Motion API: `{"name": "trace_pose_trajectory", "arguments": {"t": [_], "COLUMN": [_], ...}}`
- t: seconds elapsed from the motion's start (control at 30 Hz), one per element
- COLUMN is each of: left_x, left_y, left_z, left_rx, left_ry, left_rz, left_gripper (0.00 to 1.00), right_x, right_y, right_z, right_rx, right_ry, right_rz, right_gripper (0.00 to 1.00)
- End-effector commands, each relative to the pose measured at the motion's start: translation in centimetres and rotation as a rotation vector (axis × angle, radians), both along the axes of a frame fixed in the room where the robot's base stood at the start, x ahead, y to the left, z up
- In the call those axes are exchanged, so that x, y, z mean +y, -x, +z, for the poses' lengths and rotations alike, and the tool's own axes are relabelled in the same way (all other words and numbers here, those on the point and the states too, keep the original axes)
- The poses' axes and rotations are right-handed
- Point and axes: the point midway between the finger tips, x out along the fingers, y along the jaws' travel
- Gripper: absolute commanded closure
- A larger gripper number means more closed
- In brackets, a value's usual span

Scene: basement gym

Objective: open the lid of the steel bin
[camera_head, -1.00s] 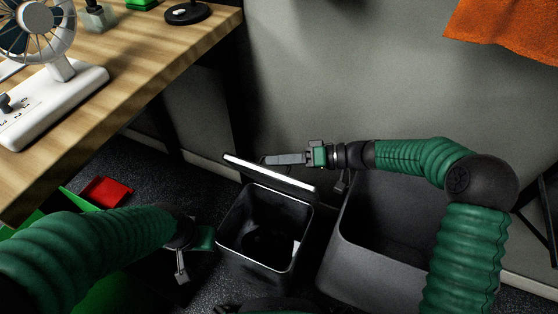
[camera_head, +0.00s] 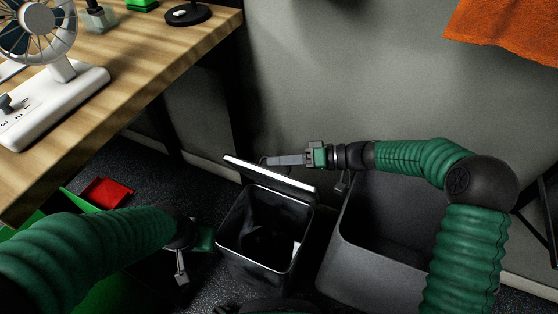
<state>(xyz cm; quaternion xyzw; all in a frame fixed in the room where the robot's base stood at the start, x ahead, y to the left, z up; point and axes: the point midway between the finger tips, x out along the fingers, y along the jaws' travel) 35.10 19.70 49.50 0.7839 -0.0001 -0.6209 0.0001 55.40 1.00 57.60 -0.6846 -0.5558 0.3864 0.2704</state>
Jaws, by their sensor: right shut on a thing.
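The steel bin (camera_head: 287,270) stands on the floor at the lower middle, its dark inside showing from above. Its lid (camera_head: 268,175) is raised and tilted up at the back, with a bright edge. My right gripper (camera_head: 270,160) reaches in from the right and is shut at the lid's upper edge, behind the bright rim; the exact contact is partly hidden. My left gripper (camera_head: 188,272) hangs low to the left of the bin, apart from it; its fingers are small and dark.
A large dark grey container (camera_head: 375,265) stands right of the bin, under my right arm. A wooden table (camera_head: 130,75) with a white fan (camera_head: 60,95) fills the upper left. A red box (camera_head: 107,192) lies on the floor. An orange towel (camera_head: 510,30) hangs at the upper right.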

Motion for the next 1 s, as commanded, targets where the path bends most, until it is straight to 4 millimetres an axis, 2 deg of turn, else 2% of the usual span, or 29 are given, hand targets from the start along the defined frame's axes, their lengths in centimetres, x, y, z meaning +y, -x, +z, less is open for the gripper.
{"name": "trace_pose_trajectory", "arguments": {"t": [0.67,0.83,1.0], "left_x": [0.0,0.0,0.0], "left_y": [0.0,0.0,0.0], "left_z": [0.3,2.0,2.2], "left_rx": [0.0,0.0,0.0], "left_ry": [0.0,0.0,0.0], "left_rz": [0.0,0.0,0.0], "left_gripper": [0.64,0.64,0.64], "right_x": [-0.2,-1.2,-2.3], "right_y": [-0.3,-2.6,-5.4], "right_z": [-0.2,0.4,-0.1], "right_rx": [0.014,0.109,0.24], "right_ry": [-0.001,-0.045,-0.102], "right_rz": [-0.003,-0.006,-0.004], "right_gripper": [1.0,1.0,1.0]}}
